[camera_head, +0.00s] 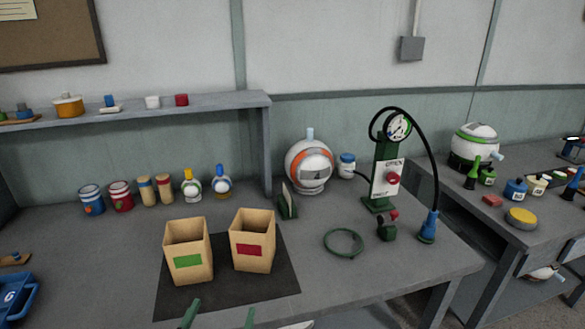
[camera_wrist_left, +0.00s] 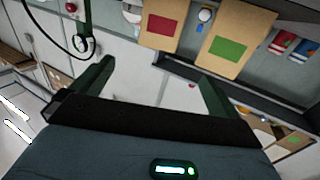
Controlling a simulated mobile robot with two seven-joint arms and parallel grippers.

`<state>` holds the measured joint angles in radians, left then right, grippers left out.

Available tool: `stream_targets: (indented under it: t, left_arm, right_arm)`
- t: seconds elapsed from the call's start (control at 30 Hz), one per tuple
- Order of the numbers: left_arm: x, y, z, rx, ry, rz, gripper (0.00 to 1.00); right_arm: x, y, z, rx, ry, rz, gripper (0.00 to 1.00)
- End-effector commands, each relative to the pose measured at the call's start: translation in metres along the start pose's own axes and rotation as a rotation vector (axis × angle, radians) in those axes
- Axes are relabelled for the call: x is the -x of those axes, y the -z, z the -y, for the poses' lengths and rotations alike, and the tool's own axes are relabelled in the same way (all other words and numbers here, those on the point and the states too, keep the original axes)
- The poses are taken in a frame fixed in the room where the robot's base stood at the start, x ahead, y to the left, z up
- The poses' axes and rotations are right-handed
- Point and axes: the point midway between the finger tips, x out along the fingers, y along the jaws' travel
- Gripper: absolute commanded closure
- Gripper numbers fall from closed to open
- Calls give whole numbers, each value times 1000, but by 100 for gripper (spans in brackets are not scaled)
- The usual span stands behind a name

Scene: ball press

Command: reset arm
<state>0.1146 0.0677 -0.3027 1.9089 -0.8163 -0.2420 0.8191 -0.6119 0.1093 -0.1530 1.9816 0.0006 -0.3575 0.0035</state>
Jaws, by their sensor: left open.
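My left gripper (camera_head: 220,316) shows only its two green fingertips at the bottom edge of the head view, in front of the dark mat. In the left wrist view, my left gripper (camera_wrist_left: 155,78) has its fingers wide apart with nothing between them. The box with the green label (camera_head: 188,250) and the box with the red label (camera_head: 252,240) stand upright on the mat (camera_head: 228,290), beyond the fingertips and apart from them. Both boxes also show in the wrist view, upside down. My right gripper is not in view.
A green gauge stand (camera_head: 386,175) with a black hose stands at the right of the table. A green ring (camera_head: 343,242) lies before it. A striped ball (camera_head: 309,165) and several cans and bottles stand at the back. A blue tray (camera_head: 20,295) is at the left.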

Motion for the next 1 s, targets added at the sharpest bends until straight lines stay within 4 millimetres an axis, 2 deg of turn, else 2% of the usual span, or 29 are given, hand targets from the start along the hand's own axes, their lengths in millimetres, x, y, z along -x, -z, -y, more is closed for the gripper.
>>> stream_targets:
  t: [0.03, 0.17, 0.37, 0.47, 0.63, 0.7, 0.8, 0.9, 1.0]
  left_arm:
    - [2, -2, 0, 0, 1, 6, 0]
    - [32, -40, 6, 2, 11, 112, 0]
    - [87, -94, 13, 0, 14, 281, 0]
    - [127, -126, 16, 0, 9, 390, 0]
    - [214, -175, 18, 2, -15, 596, 0]
    - [245, -188, 18, 6, -28, 663, 0]
    - [279, -199, 18, 8, -46, 735, 0]
    - [298, -205, 17, 9, -57, 774, 0]
    - [306, -207, 16, 11, -62, 790, 0]
  right_arm:
    - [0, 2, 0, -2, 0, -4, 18]
    - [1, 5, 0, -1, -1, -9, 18]
    - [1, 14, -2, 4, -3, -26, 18]
    - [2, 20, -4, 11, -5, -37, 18]
    - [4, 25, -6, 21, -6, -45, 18]
    - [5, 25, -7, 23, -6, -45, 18]
    - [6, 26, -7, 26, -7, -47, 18]
    - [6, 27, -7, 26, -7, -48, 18]
    - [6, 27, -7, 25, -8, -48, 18]
